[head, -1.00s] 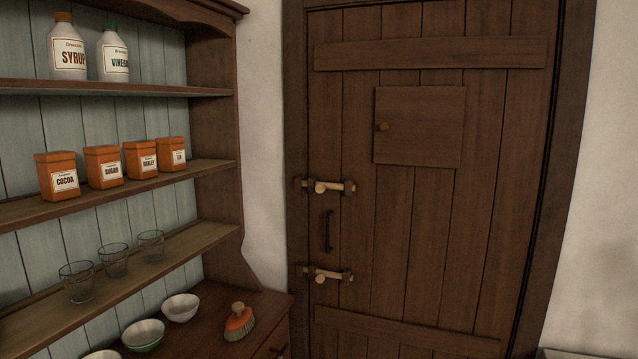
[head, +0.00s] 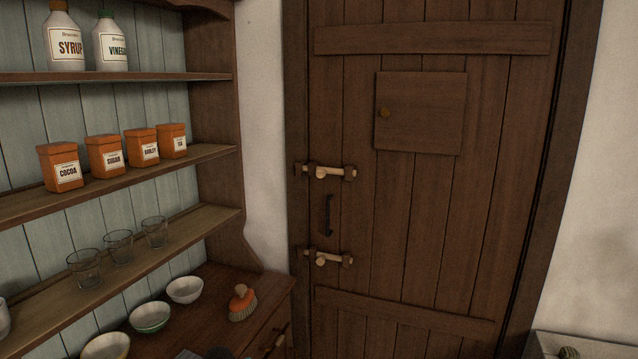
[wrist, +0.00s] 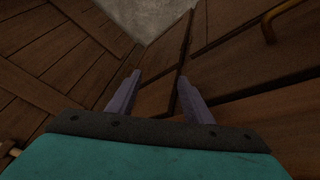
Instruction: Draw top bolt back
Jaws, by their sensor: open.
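The top bolt (head: 328,172) is a pale wooden rod with a knob, lying level at the left edge of the dark plank door (head: 400,215). It spans from a dark bracket on the door to one at the frame side. A similar lower bolt (head: 326,259) lies below the black door handle (head: 328,215). My gripper (wrist: 159,80) shows only in the wrist view, its two grey fingers apart with nothing between them. Dark planks and a pale patch lie beyond the fingertips. I cannot tell its distance from the top bolt.
A dresser (head: 222,130) stands left of the door, with jars, orange tins and glasses on its shelves. Bowls and an orange brush (head: 242,303) sit on its worktop, which juts out near the door. A pale ledge (head: 590,345) shows at bottom right.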

